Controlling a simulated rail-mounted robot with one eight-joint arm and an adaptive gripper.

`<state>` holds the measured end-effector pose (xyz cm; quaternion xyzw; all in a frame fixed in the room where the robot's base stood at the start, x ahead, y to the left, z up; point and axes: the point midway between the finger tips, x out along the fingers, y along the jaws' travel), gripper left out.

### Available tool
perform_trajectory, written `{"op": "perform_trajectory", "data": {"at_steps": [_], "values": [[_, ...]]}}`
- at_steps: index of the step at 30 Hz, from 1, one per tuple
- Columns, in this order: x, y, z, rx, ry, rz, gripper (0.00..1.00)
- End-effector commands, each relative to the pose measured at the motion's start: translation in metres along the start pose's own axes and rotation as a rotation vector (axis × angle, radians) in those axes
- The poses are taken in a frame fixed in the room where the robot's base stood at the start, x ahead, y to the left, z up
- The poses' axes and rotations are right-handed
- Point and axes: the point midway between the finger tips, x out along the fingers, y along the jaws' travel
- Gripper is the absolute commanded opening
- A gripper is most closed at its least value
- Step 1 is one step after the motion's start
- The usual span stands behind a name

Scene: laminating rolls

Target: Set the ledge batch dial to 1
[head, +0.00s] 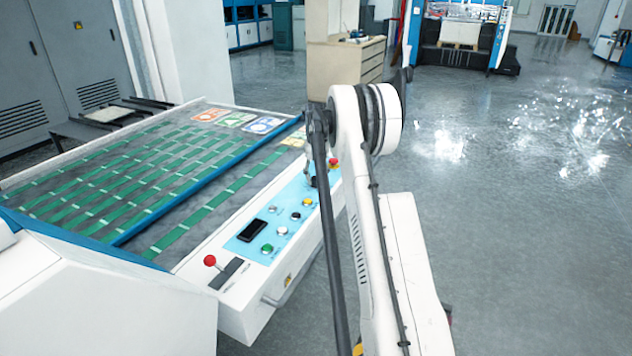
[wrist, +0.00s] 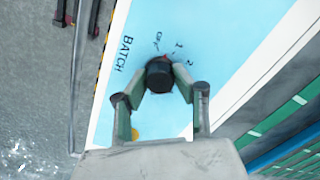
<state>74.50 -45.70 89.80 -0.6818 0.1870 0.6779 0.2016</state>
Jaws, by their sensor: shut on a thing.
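The batch dial (wrist: 160,74) is a round black knob on the light blue panel, with "BATCH", "Off", "1" and "2" printed around it in the wrist view. My gripper (wrist: 160,88) has its two fingers closed on the sides of the knob. A small reddish mark shows at the knob's edge near the "Off" and "1" labels, but its exact setting is too small to tell. In the head view my gripper (head: 311,178) is down at the far end of the ledge panel (head: 262,220), and the arm and gripper largely hide the dial there.
A red button (head: 334,162) sits just beyond the gripper. Several other buttons, a dark display (head: 252,230) and a red-knobbed lever (head: 210,261) lie nearer along the ledge. The conveyor bed (head: 150,180) with green strips is to the left. Open floor is to the right.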

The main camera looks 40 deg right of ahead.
Motion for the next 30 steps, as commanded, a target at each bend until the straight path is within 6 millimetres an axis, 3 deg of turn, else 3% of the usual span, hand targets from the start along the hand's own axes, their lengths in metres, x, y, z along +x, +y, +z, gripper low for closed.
{"op": "perform_trajectory", "data": {"at_steps": [12, 30], "values": [[0.0000, 0.0001, -0.0001, 0.250, 0.007, 0.000, 0.00], [-0.0008, 0.0001, -0.0002, 0.313, 0.008, 0.000, 0.00]]}}
